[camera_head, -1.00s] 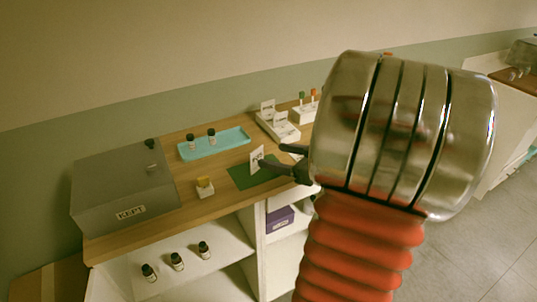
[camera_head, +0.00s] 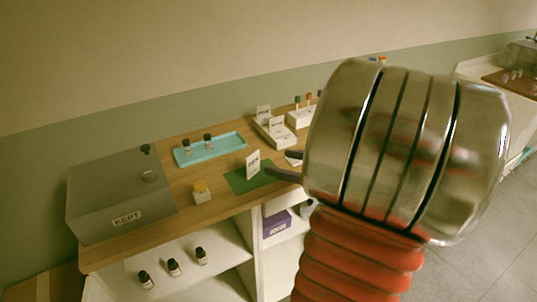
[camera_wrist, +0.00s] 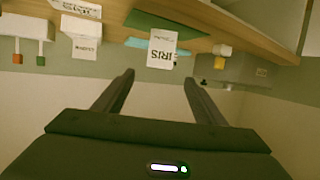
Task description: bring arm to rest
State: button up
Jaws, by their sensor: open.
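My gripper (camera_head: 283,164) is open with nothing between its fingers. In the head view its fingertips stick out left from behind my arm, near the right end of a green mat (camera_head: 240,181). In the wrist view, which looks upside down, its two dark fingers (camera_wrist: 158,82) stand apart, with a white card reading IRIS (camera_wrist: 161,50) beyond the gap. The same card (camera_head: 253,163) stands on the green mat in the head view. The rest of the gripper is hidden behind my arm.
A wooden counter (camera_head: 222,202) holds a grey KEPT box (camera_head: 120,195), a teal tray (camera_head: 225,149) with two bottles, a small yellow-topped block (camera_head: 201,192) and white sample holders (camera_head: 272,138). Several dark bottles (camera_head: 174,267) stand on the shelf below. Floor is clear at right.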

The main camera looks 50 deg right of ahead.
jog(key=w+a+r+m+g+h, duration=0.2)
jog(key=w+a+r+h, duration=0.3)
jog(key=w+r+h, duration=0.4)
jog(key=s+a+f+g+y, duration=0.2)
jog(key=s+a, duration=0.2)
jog(key=a, duration=0.5)
jog(key=s+a+f+g+y, duration=0.2)
jog(key=s+a, duration=0.3)
jog(key=a, duration=0.4)
jog(key=s+a+f+g+y, duration=0.3)
jog(key=s+a, duration=0.2)
jog(key=a, duration=0.4)
jog(key=shift+a+n, duration=0.35)
jog(key=shift+n, duration=0.05)
